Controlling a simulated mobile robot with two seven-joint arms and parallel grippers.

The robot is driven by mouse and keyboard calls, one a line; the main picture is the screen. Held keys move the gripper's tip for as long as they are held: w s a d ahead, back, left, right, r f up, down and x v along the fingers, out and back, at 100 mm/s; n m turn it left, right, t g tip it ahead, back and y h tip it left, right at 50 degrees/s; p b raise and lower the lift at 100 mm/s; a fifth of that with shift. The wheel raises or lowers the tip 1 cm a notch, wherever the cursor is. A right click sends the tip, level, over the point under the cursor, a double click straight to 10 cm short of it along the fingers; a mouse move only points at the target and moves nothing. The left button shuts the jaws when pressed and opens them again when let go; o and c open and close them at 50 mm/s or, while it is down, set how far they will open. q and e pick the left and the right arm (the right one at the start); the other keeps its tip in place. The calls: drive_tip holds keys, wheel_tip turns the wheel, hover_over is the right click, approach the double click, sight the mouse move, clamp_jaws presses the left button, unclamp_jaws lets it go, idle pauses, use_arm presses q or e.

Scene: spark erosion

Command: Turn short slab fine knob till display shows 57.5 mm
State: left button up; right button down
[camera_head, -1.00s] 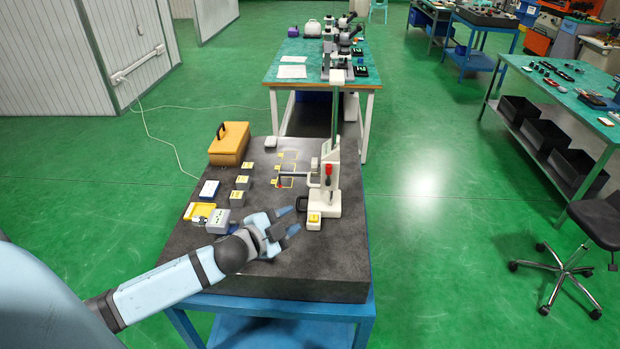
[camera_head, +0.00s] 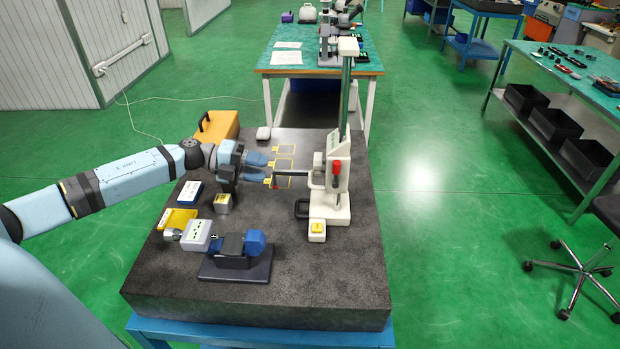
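A white height gauge with a tall column (camera_head: 346,95) stands on the dark stone slab (camera_head: 330,275). Its white carriage (camera_head: 339,150) carries a red part (camera_head: 337,167), and a dark arm (camera_head: 290,177) reaches left from it. Its base (camera_head: 330,208) is white. I cannot make out the fine knob clearly, and no display reading is legible. My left gripper (camera_head: 267,168) is left of the gauge, its two light blue fingers apart and pointing right, near the tip of the dark arm. I see nothing between the fingers; contact with the arm cannot be told. My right gripper is out of view.
On the slab are an orange case (camera_head: 217,127), a grey block (camera_head: 223,203), a yellow tray (camera_head: 177,220), a white device (camera_head: 197,235) and a blue-and-dark fixture (camera_head: 240,250). A small yellow-topped block (camera_head: 317,230) adjoins the gauge base. The slab's front right is clear.

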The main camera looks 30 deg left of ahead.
sight(312, 177)
use_arm(q)
drive_tip(key=shift+p+x, duration=1.45)
drive_tip(key=shift+x, duration=5.2)
drive_tip(key=shift+s+d+r, duration=0.1)
drive_tip(key=shift+s+r, duration=0.05)
